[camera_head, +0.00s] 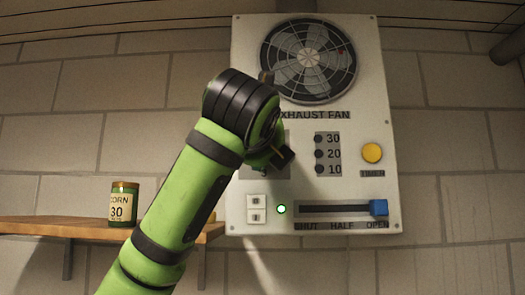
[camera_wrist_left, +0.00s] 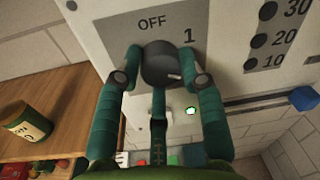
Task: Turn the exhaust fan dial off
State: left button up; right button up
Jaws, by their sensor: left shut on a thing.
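The exhaust fan dial (camera_wrist_left: 161,66) is a dark round knob on a grey plate, with "OFF" printed above it and "1" to its upper right. A small light mark shows on the knob's lower right; I cannot tell which setting it points to. My left gripper (camera_wrist_left: 160,62) is shut on the dial, one green finger on each side. In the head view my left gripper (camera_head: 273,155) is at the panel below the "EXHAUST FAN" label, and my wrist hides most of the dial and its plate. My right gripper is not in view.
The white control panel (camera_head: 377,115) carries the fan (camera_head: 309,58), a yellow timer button (camera_head: 372,153), a lit green lamp (camera_head: 282,209) and a blue slider (camera_head: 379,207) at "OPEN".

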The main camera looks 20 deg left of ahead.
pick_arm(q)
jog(key=n+y+b, duration=0.1)
jog(key=n+b, duration=0.1)
jog(key=n, duration=1)
jog(key=n+y+b, duration=0.1)
jog(key=n+b, duration=0.1)
jog(key=n, duration=1)
jog(key=shift+s+d+r, duration=0.1)
jog(key=shift+d+r, duration=0.05)
jog(key=shift+r, duration=0.05)
jog(key=shift+r+n, duration=0.1)
jog(key=shift+n, duration=0.4)
jog(key=o, duration=1.1)
jog(key=shift+c, duration=0.2)
jog(key=shift+o, duration=0.5)
jog(key=shift+w+f, duration=0.25)
jog(key=shift+w, duration=0.1)
jog(key=v, duration=1.2)
jog(key=shift+f, duration=0.1)
